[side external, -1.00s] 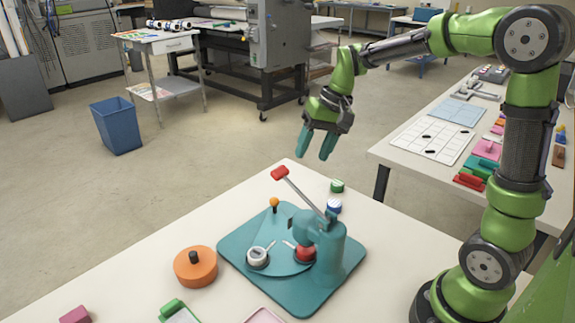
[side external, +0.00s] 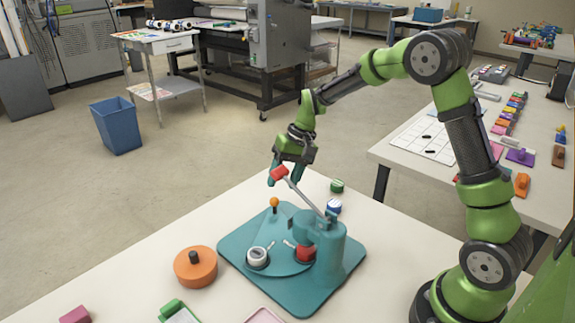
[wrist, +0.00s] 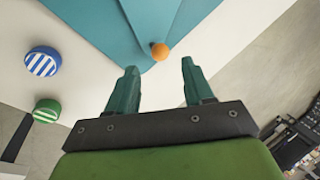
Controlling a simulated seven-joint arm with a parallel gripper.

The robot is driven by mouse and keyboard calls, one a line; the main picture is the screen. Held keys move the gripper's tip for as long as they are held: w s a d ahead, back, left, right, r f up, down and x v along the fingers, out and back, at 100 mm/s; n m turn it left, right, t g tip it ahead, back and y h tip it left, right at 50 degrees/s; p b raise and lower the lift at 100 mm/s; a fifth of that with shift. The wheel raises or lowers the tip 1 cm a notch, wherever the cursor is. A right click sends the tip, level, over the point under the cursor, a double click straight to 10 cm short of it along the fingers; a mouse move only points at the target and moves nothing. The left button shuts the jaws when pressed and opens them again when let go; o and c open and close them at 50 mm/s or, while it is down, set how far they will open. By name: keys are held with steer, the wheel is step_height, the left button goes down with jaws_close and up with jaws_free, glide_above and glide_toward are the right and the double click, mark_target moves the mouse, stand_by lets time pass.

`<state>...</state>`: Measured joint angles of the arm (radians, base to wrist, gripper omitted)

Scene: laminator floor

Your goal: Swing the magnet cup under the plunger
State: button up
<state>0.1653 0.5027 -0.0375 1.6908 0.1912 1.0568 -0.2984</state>
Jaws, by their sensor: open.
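A teal press (side external: 328,262) stands on the near table. Its plate carries a grey-white cup (side external: 257,257) on the left and a red cup (side external: 305,253) close to the press column; I cannot tell which is the magnet cup. An orange ball knob (side external: 274,202) stands at the plate's far end. My gripper (side external: 284,178) is open and empty, pointing down above the knob and behind the lever's red handle (side external: 279,173). In the wrist view the knob (wrist: 159,51) shows just beyond the gap between the fingertips (wrist: 158,68), apart from both. Both cups are outside the wrist view.
The lever (side external: 305,193) slants up from the press near my gripper. Green (side external: 337,186) and blue (side external: 334,206) striped round pieces lie right of it. An orange disc with a black knob (side external: 195,267) sits left of the press. The table's far-left area is clear.

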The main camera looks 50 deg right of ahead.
steer(key=shift+x, duration=2.75)
jaws_close()
